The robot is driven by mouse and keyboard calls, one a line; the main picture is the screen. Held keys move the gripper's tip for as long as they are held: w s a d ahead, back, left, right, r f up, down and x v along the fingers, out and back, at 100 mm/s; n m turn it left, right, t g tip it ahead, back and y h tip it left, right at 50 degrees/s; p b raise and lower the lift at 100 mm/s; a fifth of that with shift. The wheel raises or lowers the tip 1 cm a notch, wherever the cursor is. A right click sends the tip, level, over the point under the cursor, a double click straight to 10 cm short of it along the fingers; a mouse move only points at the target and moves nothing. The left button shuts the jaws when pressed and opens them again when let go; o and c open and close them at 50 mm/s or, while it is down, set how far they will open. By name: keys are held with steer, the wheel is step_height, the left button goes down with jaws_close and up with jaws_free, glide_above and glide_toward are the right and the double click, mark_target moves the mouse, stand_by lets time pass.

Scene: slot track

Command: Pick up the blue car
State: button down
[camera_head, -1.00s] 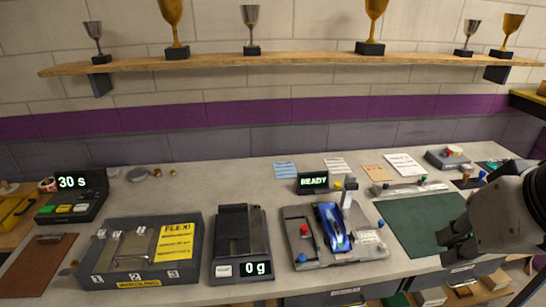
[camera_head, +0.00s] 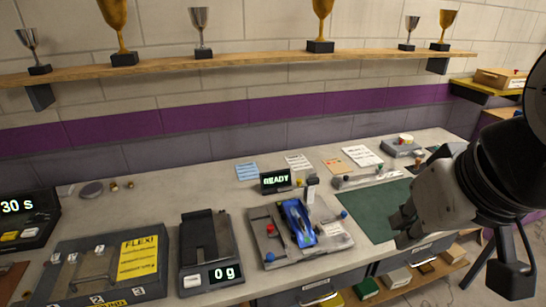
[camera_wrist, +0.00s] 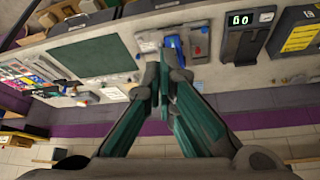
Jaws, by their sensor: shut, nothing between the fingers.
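The blue car (camera_head: 299,222) sits on a grey fixture plate (camera_head: 329,241) on the workbench, below a small display reading READY. In the wrist view the blue car (camera_wrist: 174,48) shows just beyond my fingertips, partly hidden by them. My gripper (camera_head: 401,226) is at the right in the head view, above the bench's front edge by the green mat, well apart from the car. In the wrist view my gripper (camera_wrist: 163,78) has its fingers together with nothing between them.
A scale (camera_head: 209,262) reading 0 g and a grey FLEX! box (camera_head: 60,282) stand left of the fixture. The green mat (camera_head: 365,208) is clear. The READY display (camera_head: 275,181) and a post (camera_head: 311,190) rise behind the car. A shelf of trophies (camera_head: 230,57) runs above.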

mark_target(299, 217)
steer(key=c, duration=2.4)
jaws_free()
